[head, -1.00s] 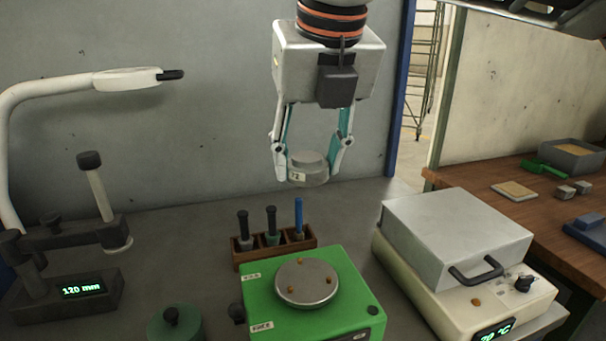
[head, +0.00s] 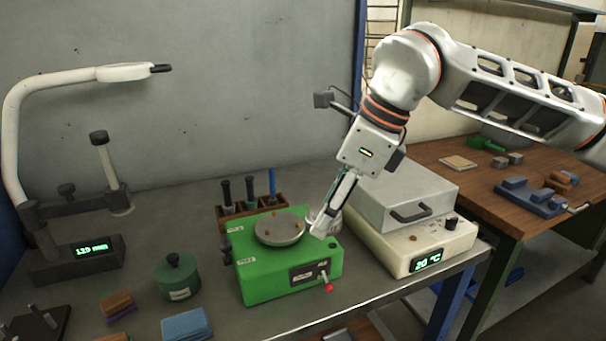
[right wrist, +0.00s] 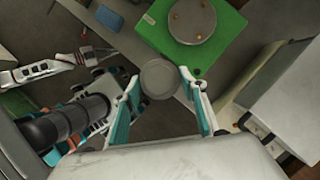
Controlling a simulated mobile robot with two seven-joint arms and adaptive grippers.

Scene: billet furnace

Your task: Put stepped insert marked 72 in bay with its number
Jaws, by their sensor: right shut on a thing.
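My right gripper (head: 322,226) is shut on a round grey stepped insert (right wrist: 160,78) and holds it beside the right rear of the green machine. In the right wrist view the insert sits between the tips of the two fingers. In the head view the fingers hide most of it, and its marking cannot be read now. I see no bay with a readable number. My left gripper does not show in the head view.
The green machine (head: 290,283) with a round plate (head: 279,229) stands close to the gripper. A grey-lidded heater (head: 405,195) is to the right. Behind is a wooden rack (head: 238,217) of tools. A wooden bench (head: 470,178) with a blue fixture (head: 530,197) stands at right.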

